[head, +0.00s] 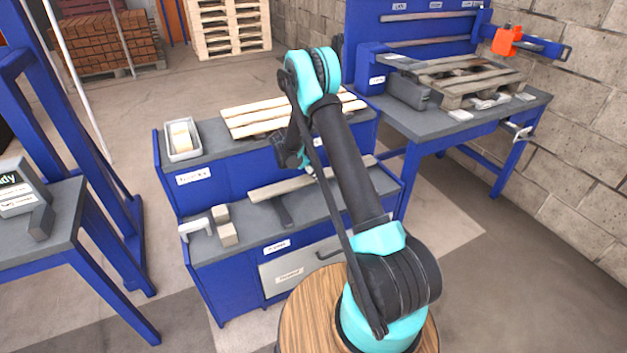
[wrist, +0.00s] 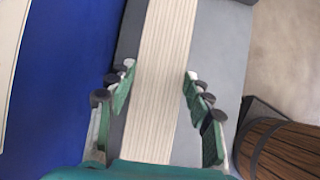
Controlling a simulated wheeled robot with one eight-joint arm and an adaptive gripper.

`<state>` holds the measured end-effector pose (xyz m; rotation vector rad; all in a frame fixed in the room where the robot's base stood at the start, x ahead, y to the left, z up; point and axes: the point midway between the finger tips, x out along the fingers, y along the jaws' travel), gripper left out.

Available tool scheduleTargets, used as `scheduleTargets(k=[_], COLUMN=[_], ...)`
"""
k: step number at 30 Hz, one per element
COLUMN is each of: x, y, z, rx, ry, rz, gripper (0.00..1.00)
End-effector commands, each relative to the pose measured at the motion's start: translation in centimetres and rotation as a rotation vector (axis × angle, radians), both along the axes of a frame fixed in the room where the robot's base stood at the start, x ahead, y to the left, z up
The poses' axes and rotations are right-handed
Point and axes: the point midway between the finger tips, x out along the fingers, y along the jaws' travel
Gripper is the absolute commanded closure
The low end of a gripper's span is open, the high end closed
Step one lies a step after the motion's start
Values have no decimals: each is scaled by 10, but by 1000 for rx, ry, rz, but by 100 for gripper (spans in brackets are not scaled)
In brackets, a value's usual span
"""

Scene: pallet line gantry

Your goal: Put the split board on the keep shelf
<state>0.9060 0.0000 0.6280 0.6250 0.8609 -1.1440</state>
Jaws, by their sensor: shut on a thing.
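A long, pale grey-brown board (head: 284,188) lies along the lower grey step of the blue bench in the head view, or just above it. In the wrist view the board (wrist: 165,70) runs lengthwise between my green fingers. My gripper (wrist: 160,88) is shut on it, with one finger at each long edge. In the head view my gripper (head: 303,166) is partly hidden by my arm. No split shows on the visible part of the board. The bench's labels are too small to read, so I cannot tell which level is the keep shelf.
The upper step (head: 214,150) holds pale slats (head: 262,115) and a grey bin (head: 182,139). Small blocks (head: 226,226) and a white bracket (head: 196,229) sit on the lower step's left.

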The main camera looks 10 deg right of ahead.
Motion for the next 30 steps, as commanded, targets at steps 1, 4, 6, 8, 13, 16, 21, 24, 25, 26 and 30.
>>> scheduleTargets(k=[1, 4, 6, 8, 13, 16, 21, 24, 25, 26, 30], x=[0, 0, 0, 0, 0, 0, 0, 0, 0, 0, 0], y=[0, 0, 0, 0, 0, 0, 0, 0, 0, 0, 0], z=[-6, -21, -29, -31, -31, -32, -34, -34, -34, -34, -34], rx=[0, 0, 0, 0, 0, 0, 0, 0, 0, 0, 0], ry=[0, 0, 0, 0, 0, 0, 0, 0, 0, 0, 0], rz=[0, 0, 0, 0, 0, 0, 0, 0, 0, 0, 0], gripper=[87, 87, 87, 87, 87, 87, 37, 28, 28, 28, 28])
